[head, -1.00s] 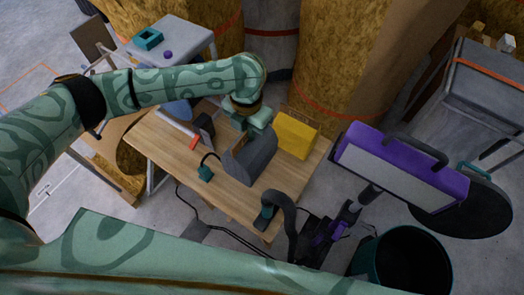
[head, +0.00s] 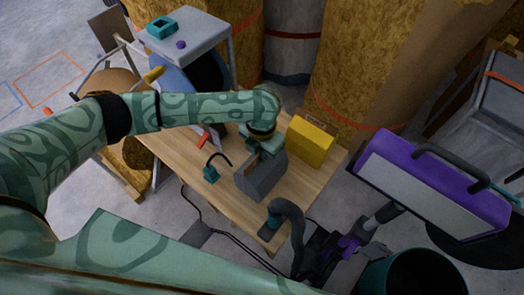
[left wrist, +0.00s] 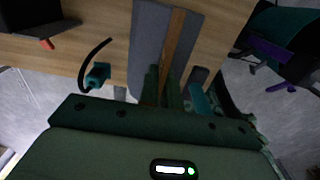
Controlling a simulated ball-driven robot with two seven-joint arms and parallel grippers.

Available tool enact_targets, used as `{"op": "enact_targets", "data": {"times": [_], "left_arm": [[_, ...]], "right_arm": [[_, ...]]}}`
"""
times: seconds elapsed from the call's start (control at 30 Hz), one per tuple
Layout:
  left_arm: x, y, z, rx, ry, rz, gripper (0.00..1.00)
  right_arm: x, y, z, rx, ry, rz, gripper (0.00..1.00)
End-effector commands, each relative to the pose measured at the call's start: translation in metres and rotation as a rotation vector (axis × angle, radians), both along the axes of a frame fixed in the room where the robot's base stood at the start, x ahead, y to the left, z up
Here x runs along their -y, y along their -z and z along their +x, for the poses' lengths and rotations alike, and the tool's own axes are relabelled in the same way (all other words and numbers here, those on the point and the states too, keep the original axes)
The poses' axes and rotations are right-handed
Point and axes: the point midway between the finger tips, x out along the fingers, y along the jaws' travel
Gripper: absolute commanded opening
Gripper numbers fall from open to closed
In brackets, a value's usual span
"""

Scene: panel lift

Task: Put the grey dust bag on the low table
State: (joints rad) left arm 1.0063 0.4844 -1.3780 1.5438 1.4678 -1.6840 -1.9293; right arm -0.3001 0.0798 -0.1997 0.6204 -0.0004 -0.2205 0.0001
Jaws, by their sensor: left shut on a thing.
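The grey dust bag (head: 258,180) is in my left gripper (head: 262,146), over the wooden table (head: 231,196) in the head view. The gripper is shut on its upper edge. In the left wrist view the bag (left wrist: 147,45) shows as grey sides with a brown strip (left wrist: 174,48) between them, and the fingers (left wrist: 165,88) of my left gripper close at its near end. Whether the bag's underside touches the wood is hidden. A smaller grey table (head: 190,40) stands at the upper left. My right gripper is out of view.
A yellow box (head: 311,140) stands beside the bag. A teal piece with a black cord (head: 210,174) lies left of it. A dark hose (head: 290,215) rises at the table's front. A purple-and-white unit (head: 435,175) and a teal bin (head: 408,272) are at right.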

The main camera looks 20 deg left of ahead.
Motion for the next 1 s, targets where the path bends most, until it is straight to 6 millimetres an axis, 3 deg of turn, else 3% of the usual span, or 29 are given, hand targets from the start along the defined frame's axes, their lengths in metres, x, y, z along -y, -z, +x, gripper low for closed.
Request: {"op": "enact_targets", "data": {"times": [0.2, 0.23, 0.3, 0.63, 0.77, 1.0], "left_arm": [[0.000, 0.002, 0.001, 0.002, 0.000, -0.002, 0.00], [0.000, 0.002, 0.000, 0.000, 0.000, 0.000, 0.14], [0.000, 0.002, 0.000, 0.000, 0.000, 0.001, 0.27], [0.000, -0.003, 0.000, 0.002, 0.000, 0.000, 0.27], [0.000, -0.027, 0.001, 0.005, 0.001, 0.000, 0.27], [-0.001, -0.086, 0.001, 0.007, 0.000, 0.001, 0.27]], "right_arm": [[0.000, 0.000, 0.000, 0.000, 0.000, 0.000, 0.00], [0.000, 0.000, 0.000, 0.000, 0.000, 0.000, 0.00], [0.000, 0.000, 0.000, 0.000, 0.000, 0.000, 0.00], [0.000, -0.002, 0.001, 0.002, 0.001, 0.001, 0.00], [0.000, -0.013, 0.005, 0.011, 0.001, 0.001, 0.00], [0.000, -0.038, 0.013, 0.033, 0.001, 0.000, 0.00]]}}
